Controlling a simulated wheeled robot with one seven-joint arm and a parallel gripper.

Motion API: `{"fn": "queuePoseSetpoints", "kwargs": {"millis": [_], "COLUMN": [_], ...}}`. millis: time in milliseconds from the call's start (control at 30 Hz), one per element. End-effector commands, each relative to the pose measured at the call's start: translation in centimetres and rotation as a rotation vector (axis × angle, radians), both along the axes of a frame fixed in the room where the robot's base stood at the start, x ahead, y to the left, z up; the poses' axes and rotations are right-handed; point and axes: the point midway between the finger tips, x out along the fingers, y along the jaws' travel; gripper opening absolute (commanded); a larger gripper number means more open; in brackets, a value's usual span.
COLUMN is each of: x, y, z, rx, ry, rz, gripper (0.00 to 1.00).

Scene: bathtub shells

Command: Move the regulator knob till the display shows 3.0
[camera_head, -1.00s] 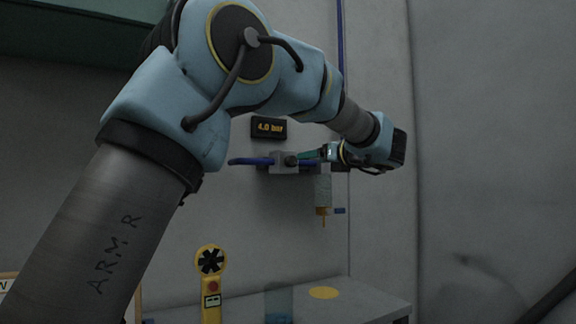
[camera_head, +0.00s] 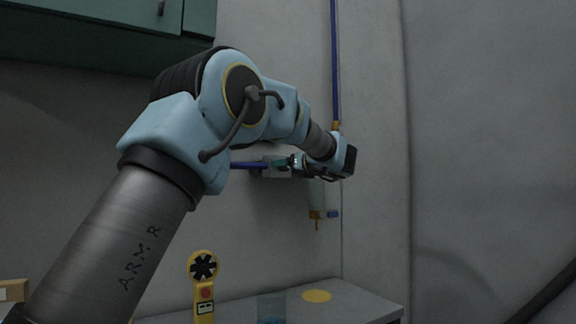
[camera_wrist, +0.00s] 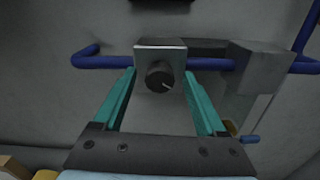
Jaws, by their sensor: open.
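The regulator knob (camera_wrist: 159,77) is a dark round knob with a pale mark, on the front of a grey regulator block (camera_wrist: 160,50) in the wrist view. My gripper (camera_wrist: 160,75) is open, with one green finger on each side of the knob. I cannot tell whether the fingers touch it. In the head view my gripper (camera_head: 284,162) is at the regulator block (camera_head: 272,171), and the knob is hidden. The display's digits are not readable now. A dark box (camera_wrist: 162,5) above the regulator in the wrist view may be the display's edge.
A blue pipe (camera_wrist: 98,61) runs through the regulator along the wall. A filter bowl (camera_head: 317,194) with a blue-handled valve (camera_head: 332,214) hangs right of it. Below, a table (camera_head: 352,301) holds a yellow handheld meter (camera_head: 203,290). A green cabinet (camera_head: 100,35) is at upper left.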

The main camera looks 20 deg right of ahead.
Motion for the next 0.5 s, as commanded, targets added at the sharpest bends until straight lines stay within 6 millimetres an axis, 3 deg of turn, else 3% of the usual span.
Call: {"fn": "queuePoseSetpoints", "kwargs": {"millis": [133,500], "x": [-0.03,-0.05], "y": [-0.01,-0.01], "z": [0.01,0.02], "rx": [0.000,0.000], "ry": [0.000,0.000], "rz": [0.000,0.000], "gripper": [0.73,0.31]}}
